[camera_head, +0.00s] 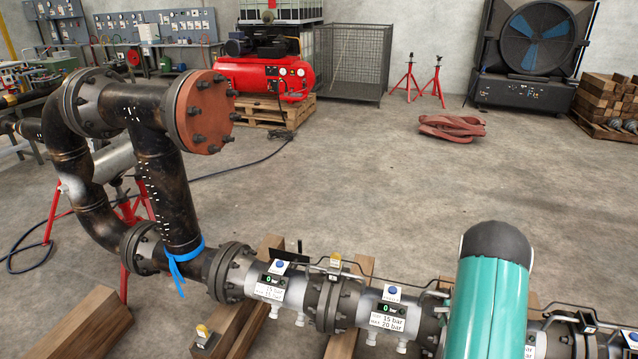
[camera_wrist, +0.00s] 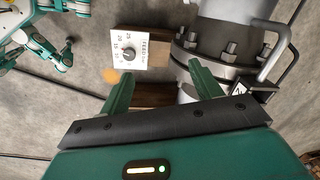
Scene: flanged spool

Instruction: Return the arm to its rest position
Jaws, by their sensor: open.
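My gripper (camera_wrist: 162,82) shows in the wrist view with its two green fingers spread wide apart and nothing between them. Beyond the fingertips are a white dial plate (camera_wrist: 126,60) with a dark knob and, to the right, a grey bolted pipe flange (camera_wrist: 218,52). I cannot tell how far the fingertips are from them. In the head view a teal link of my arm (camera_head: 490,290) rises over the right part of the pipe run, hiding some of it. My gripper is not visible there.
The horizontal spool (camera_head: 385,308) with labelled gauges rests across wooden beams (camera_head: 85,325). A black pipe (camera_head: 165,190) with a red end flange (camera_head: 205,112) stands tall at left. A bent handle (camera_wrist: 285,40) is near the gripper.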

